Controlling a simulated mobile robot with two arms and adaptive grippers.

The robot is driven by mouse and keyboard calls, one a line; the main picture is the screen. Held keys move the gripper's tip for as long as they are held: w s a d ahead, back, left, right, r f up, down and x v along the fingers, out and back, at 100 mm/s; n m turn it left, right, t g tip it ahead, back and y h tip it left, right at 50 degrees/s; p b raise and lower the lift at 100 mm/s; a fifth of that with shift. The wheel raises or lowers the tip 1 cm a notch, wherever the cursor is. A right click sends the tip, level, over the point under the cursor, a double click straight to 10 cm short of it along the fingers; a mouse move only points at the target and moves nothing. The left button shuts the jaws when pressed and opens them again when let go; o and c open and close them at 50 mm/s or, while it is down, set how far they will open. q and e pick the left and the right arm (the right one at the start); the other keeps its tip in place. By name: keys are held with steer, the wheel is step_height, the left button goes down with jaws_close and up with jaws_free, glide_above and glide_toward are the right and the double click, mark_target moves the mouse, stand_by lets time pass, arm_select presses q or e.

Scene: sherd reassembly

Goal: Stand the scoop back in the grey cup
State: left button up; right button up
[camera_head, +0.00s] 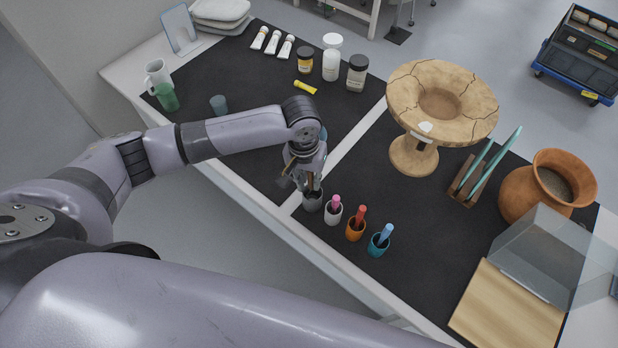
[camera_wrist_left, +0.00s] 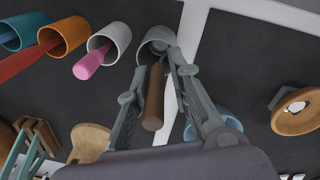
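The grey cup (camera_head: 313,203) stands near the front edge of the black mat, at the left end of a row of cups. It also shows in the left wrist view (camera_wrist_left: 150,44). The scoop's brown handle (camera_wrist_left: 154,100) rises from the cup's mouth toward my wrist; its lower end is hidden inside the cup. My left gripper (camera_head: 303,182) is right above the cup, pointing down. Its fingers (camera_wrist_left: 165,68) stand apart on both sides of the handle, with a gap showing on the right. My right gripper is not in view.
White (camera_head: 333,215), orange (camera_head: 355,231) and teal (camera_head: 378,246) cups holding tools stand close to the right. A cracked clay pedestal bowl (camera_head: 475,120) stands behind. The mat between is clear.

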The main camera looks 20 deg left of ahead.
arm_select(q)
steer(key=shift+o, duration=1.3)
steer(key=shift+r, duration=0.1)
step_height(320, 180, up, 12)
steer(key=shift+a, duration=0.45)
steer(key=shift+s+d, duration=0.1)
